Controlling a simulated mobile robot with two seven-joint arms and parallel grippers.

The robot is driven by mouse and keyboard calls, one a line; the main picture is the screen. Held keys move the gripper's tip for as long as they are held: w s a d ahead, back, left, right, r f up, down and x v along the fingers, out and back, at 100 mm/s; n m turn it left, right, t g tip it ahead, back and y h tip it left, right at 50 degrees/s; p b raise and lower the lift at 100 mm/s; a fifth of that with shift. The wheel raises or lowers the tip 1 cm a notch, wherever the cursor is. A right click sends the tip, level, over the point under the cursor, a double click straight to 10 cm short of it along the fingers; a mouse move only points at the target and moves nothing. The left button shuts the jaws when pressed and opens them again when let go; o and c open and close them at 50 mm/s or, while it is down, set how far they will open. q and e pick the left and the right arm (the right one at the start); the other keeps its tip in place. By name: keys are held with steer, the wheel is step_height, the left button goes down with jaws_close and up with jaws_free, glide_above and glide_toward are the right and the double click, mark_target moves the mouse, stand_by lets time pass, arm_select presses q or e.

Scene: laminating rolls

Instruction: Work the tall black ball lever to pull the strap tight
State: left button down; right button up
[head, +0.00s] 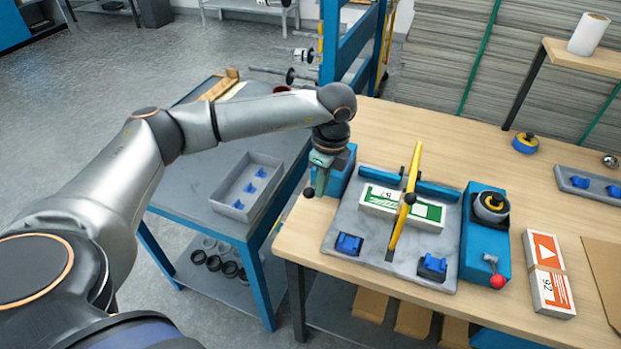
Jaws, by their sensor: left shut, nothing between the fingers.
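A black ball (309,192) shows just below my left gripper (318,182), beside a blue block (343,172) at the left edge of the grey plate. I take it for the black lever's ball; its shaft is hidden behind the gripper. The gripper points down, shut and empty, very close to the ball; I cannot tell whether they touch. A yellow strap (398,226) runs across the plate over a white and green pack (424,207), with a dark knob on it. My right gripper is out of view.
A blue unit (485,240) with a black-topped spool and a red ball lever (497,281) stands right of the plate (345,225). A banded pack (547,272) lies farther right. A grey tray (240,207) sits on the lower blue table. A blue post (340,50) rises behind my arm.

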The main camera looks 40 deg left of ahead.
arm_select(q)
steer(key=shift+d+r, duration=0.2)
steer(key=shift+d, duration=0.4)
steer(key=shift+r, duration=0.1)
step_height(320, 180, up, 12)
steer(key=d+b, duration=0.1)
steer(key=shift+w+d+r, duration=0.1)
steer(key=shift+d, duration=0.05)
stand_by(0.6)
